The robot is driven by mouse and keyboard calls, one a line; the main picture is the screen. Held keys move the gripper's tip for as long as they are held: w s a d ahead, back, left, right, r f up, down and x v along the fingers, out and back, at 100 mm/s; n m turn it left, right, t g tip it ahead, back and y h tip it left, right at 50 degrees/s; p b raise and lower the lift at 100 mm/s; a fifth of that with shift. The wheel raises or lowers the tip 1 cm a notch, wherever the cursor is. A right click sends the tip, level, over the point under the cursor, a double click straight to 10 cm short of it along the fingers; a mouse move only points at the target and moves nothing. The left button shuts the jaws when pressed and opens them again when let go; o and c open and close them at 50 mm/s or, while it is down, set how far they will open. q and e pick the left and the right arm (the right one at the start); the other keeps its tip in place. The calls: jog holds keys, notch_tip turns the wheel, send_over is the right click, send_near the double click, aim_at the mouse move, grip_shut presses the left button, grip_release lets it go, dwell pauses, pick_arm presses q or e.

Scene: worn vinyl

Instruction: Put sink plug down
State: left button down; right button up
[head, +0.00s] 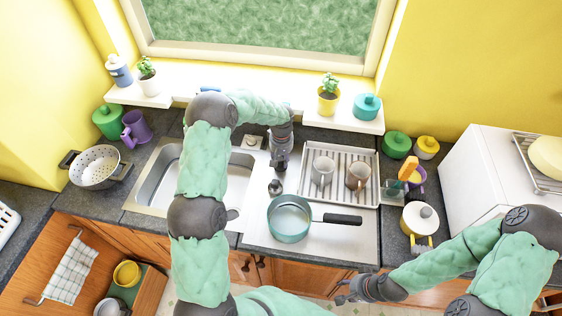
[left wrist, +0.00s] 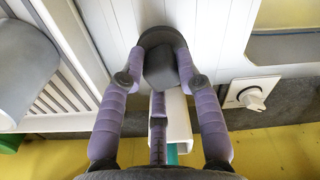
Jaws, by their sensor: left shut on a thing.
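My left gripper (head: 279,167) is over the draining board (head: 262,225), between the sink and the dish rack. It is shut on a dark grey sink plug (head: 275,187). In the left wrist view, the plug (left wrist: 160,72) sits between the purple fingers, with its dark round rim beyond the fingertips. White ribbed surface lies behind it; I cannot tell whether the plug touches it. The sink basin (head: 157,185) is left of the gripper, partly hidden by my left arm. My right gripper (head: 342,290) is empty, its fingers apart, in front of the counter's edge.
A teal saucepan (head: 289,222) stands just in front of the plug, its dark handle pointing right. The dish rack (head: 340,191) holds two mugs. A dial (head: 251,142) is behind left. A colander (head: 95,167) stands left of the sink. Little bare board surrounds the plug.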

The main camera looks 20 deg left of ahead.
aim_at(281, 159)
pick_arm(q)
jog(key=shift+f, duration=0.85)
jog(key=shift+f, duration=0.2)
jog(key=c, duration=0.9)
grip_release()
jog(key=shift+o, duration=0.2)
jog(key=shift+r, duration=0.2)
notch_tip(281, 159, up, 12)
jog(key=shift+s+d, duration=0.1)
